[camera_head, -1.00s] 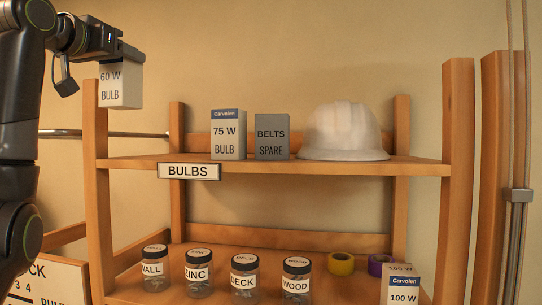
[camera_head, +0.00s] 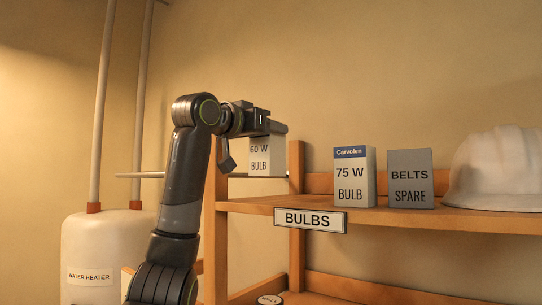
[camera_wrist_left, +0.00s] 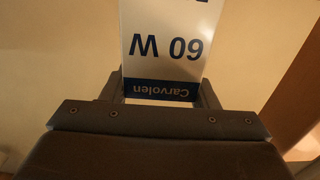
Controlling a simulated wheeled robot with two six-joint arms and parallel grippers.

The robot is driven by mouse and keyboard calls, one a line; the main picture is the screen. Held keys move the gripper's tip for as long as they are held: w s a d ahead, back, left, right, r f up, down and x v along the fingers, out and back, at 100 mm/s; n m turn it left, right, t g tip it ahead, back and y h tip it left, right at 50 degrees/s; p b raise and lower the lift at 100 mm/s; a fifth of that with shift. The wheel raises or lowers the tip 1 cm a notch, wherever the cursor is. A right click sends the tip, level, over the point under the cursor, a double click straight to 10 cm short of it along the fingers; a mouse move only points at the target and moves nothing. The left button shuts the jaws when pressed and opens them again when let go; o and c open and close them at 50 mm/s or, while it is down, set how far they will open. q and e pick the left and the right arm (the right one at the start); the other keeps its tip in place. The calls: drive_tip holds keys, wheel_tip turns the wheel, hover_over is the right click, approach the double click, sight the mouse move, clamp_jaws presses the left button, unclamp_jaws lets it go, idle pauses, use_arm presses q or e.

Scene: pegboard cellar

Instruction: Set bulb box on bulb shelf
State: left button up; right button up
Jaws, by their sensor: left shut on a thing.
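My left gripper (camera_head: 268,128) is shut on the white 60 W bulb box (camera_head: 261,160), holding it by its top. The box hangs upright above the left end of the bulb shelf (camera_head: 400,218), the upper board with the BULBS sign (camera_head: 310,219). My right gripper is not in view.
On the shelf stand a 75 W bulb box (camera_head: 352,180), a grey BELTS SPARE box (camera_head: 410,180) and a white hard hat (camera_head: 497,170). Bare board lies left of the 75 W box. A water heater (camera_head: 100,250) stands at the left. A jar lid (camera_head: 269,299) shows below.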

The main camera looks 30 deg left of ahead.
sight(258, 154)
use_arm(q)
drive_tip(key=shift+w+a+f, duration=0.1)
drive_tip(key=shift+w+f, duration=0.1)
drive_tip(key=shift+f, duration=0.45)
drive_tip(key=shift+s+f, duration=0.1)
drive_tip(key=shift+f, duration=0.2)
drive_tip(key=f, duration=0.2)
drive_tip(key=shift+s+f, duration=0.2)
drive_tip(key=shift+f, duration=0.15)
drive_tip(key=shift+w+f+p, duration=0.1)
drive_tip(key=shift+f+p, duration=0.2)
drive_tip(key=shift+f, duration=0.1)
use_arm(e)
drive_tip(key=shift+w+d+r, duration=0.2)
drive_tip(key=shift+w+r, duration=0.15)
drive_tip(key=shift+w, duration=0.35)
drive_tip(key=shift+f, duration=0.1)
use_arm(q)
drive_tip(key=shift+d+f, duration=0.15)
drive_tip(key=shift+d, duration=0.05)
drive_tip(key=o, duration=1)
drive_tip(key=shift+a, duration=0.15)
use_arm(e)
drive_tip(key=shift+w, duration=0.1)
